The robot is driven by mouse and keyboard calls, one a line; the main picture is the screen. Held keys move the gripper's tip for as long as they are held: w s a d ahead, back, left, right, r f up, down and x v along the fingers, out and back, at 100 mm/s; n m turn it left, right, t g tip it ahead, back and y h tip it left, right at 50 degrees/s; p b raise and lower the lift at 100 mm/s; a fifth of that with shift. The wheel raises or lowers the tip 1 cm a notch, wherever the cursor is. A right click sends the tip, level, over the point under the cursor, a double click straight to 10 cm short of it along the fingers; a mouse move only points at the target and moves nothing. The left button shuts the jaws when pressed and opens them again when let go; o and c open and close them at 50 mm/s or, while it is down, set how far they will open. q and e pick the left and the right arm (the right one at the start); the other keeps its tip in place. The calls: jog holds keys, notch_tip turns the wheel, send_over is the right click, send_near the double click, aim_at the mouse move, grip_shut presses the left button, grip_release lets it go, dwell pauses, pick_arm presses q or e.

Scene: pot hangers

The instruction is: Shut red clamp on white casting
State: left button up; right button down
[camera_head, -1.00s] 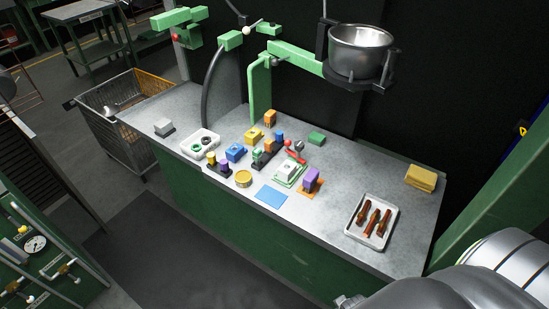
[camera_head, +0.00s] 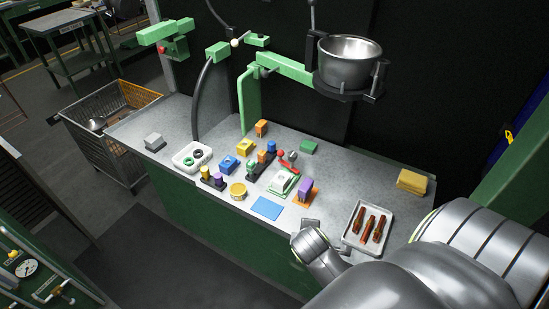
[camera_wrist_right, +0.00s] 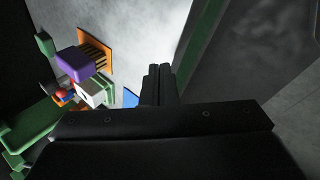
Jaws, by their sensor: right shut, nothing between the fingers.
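The white casting (camera_head: 281,181) sits on a green plate near the middle of the bench. The red clamp (camera_head: 286,166) is right behind it; whether it is open or shut is too small to tell. In the right wrist view the white casting (camera_wrist_right: 89,93) is at the left, with a red part of the clamp (camera_wrist_right: 62,98) beside it, partly hidden. My right gripper (camera_wrist_right: 158,72) is shut and empty, apart from the casting and to its right in that view. In the head view my right arm comes in from the lower right. My left gripper is not in view.
A purple block (camera_head: 305,188) on an orange plate stands just right of the casting. A blue mat (camera_head: 266,208) lies in front. A tray (camera_head: 350,237) of brown parts is right. A metal pot (camera_head: 348,63) hangs behind. Several coloured blocks crowd the left.

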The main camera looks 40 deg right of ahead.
jog(key=w+r+n, duration=0.1)
jog(key=w+n, duration=0.1)
jog(key=w, duration=0.1)
jog(key=w+d+n+t+h, duration=0.1)
jog(key=w+n, duration=0.2)
jog(key=w+r+n+h, duration=0.1)
jog(key=w+n, duration=0.1)
jog(key=w, duration=0.1)
jog(key=shift+d+r+n, duration=0.25)
jog(key=shift+r+n, duration=0.05)
jog(key=shift+n, duration=0.1)
jog(key=w+r+n+t+h, duration=0.2)
jog(key=w+r+n, duration=0.3)
jog(key=w+n, duration=0.4)
jog(key=shift+w+r+n+h, duration=0.3)
jog(key=shift+w+h, duration=0.1)
jog(key=shift+w, duration=0.1)
